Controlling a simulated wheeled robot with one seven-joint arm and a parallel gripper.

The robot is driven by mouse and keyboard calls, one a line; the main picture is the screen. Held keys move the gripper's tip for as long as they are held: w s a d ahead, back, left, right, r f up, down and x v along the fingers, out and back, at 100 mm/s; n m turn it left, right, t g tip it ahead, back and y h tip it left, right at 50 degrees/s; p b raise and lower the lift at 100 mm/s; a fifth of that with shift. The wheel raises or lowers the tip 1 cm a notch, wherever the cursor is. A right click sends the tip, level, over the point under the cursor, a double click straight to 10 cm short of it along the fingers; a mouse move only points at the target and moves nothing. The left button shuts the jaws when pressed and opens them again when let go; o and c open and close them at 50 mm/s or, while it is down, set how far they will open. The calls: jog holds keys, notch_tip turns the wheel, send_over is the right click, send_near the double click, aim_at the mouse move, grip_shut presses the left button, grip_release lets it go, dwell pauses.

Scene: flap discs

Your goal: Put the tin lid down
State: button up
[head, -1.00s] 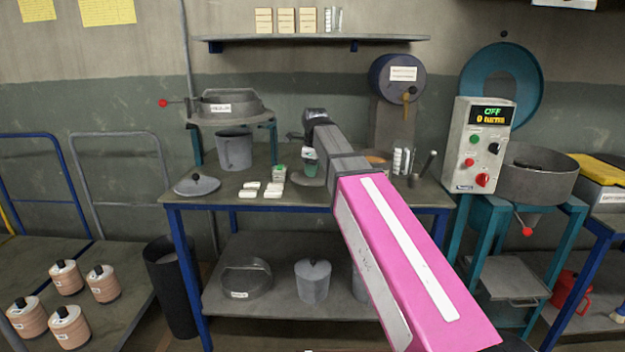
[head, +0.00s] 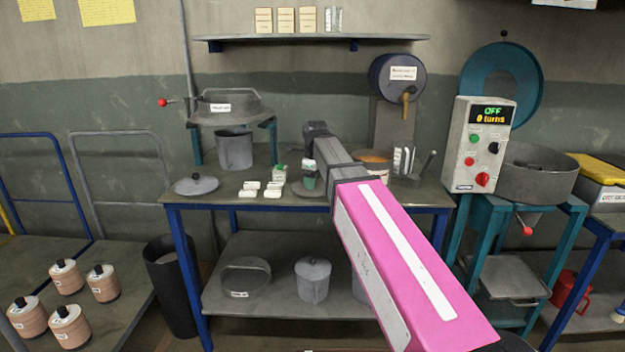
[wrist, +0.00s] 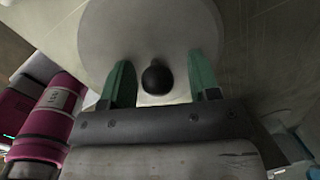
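A round grey lid with a black knob (wrist: 157,77) fills the upper middle of the wrist view. In the head view the lid's grey disc (head: 308,190) shows under my gripper, at table height, partly hidden by it. My gripper (wrist: 163,84) has its two green fingers on either side of the knob, with a visible gap on both sides. It is open. In the head view my gripper (head: 309,177) points down over the workbench. An open tin with orange contents (head: 375,157) stands just right of it, partly behind my arm.
Another grey lid (head: 197,185) lies at the workbench's left (head: 225,203). Several white blocks (head: 250,189) lie left of my gripper. A grey pot (head: 234,150) stands behind them. Glass tubes and a mortar-like cup (head: 413,170) stand to the right. The bench's front strip is clear.

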notch_tip(320, 180, up, 12)
jog(key=s, duration=0.2)
jog(key=shift+d, duration=0.3)
dwell(0.5)
